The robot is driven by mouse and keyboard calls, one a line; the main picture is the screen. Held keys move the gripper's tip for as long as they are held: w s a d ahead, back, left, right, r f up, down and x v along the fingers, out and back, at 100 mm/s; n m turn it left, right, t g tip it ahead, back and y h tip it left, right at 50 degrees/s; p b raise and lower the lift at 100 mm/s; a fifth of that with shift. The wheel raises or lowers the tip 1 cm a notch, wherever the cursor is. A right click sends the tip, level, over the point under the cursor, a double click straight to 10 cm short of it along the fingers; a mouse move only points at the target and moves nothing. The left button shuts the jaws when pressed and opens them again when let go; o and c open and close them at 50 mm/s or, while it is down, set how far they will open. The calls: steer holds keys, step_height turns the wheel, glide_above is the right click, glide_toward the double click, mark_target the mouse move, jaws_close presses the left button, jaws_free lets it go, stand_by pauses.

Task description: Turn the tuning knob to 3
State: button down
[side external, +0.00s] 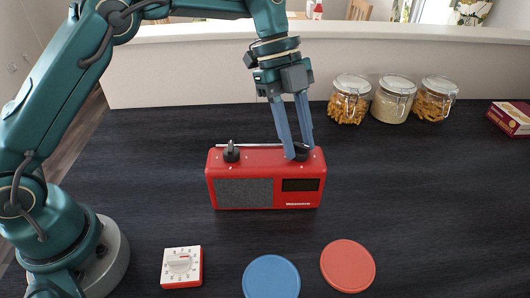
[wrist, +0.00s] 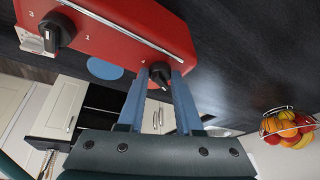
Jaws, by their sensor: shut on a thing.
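A red radio (side external: 265,160) stands upright on the dark counter, with a grey speaker grille and a dark display on its front. Two black knobs sit on its top: a left one (side external: 231,151) and a right one (side external: 301,153). My gripper (side external: 298,152) comes down from above and its blue fingers are shut on the right knob. In the wrist view the held knob (wrist: 160,74) shows between the fingertips, and the other knob (wrist: 55,32) stands free. Small white marks show on the radio's top. Which number the held knob points at is too small to tell.
A thin metal aerial (side external: 262,145) lies along the radio's top. A white-and-red timer (side external: 181,266), a blue disc (side external: 271,277) and a red disc (side external: 347,265) lie in front. Several glass jars (side external: 392,99) and a red box (side external: 510,118) stand at the back right.

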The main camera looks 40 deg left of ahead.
steer(key=shift+w+m+g, duration=0.15)
steer(key=shift+m+g, duration=0.25)
steer(key=shift+m, duration=1)
steer(key=c, duration=0.6)
jaws_free()
steer(key=shift+n, duration=0.4)
